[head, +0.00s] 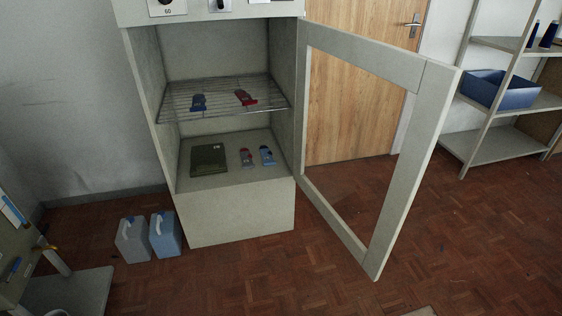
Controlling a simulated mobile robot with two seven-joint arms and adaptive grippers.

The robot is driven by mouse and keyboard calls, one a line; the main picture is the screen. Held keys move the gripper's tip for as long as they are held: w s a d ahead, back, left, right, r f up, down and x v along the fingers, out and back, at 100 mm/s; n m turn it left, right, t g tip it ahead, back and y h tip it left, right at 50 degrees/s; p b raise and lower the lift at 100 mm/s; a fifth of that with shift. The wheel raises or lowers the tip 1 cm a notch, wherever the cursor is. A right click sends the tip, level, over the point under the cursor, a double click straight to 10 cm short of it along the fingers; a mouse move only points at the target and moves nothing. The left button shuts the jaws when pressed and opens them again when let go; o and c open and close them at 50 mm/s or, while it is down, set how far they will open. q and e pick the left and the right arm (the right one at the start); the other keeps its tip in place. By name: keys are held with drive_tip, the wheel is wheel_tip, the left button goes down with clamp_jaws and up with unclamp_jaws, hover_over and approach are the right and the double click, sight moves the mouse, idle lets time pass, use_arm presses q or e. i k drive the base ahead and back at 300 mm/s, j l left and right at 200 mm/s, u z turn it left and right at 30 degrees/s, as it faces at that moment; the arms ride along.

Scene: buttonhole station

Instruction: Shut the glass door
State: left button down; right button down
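The glass door (403,183) is a pale grey frame around a clear pane, through which the wooden door and floor show. It stands wide open, swung out to the right from the right edge of the grey cabinet (240,214). The cabinet's front is open, with a wire shelf (222,97) inside. Neither of my grippers is in the head view.
On the wire shelf are a blue item (198,102) and a red item (245,97). A dark green box (208,160) and two small items lie on the cabinet floor. Two canisters (133,240) stand at the cabinet's left. Parquet floor (290,275) in front is clear.

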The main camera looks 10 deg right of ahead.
sight(434, 83)
drive_tip(key=l+u, duration=0.1)
drive_tip(key=u, duration=0.3)
drive_tip(key=i+l+u, duration=0.1)
drive_tip(key=u, duration=0.35)
drive_tip(key=l+u, duration=0.15)
drive_tip(key=u, duration=0.25)
drive_tip(key=l, duration=2.2)
drive_tip(key=i, duration=0.05)
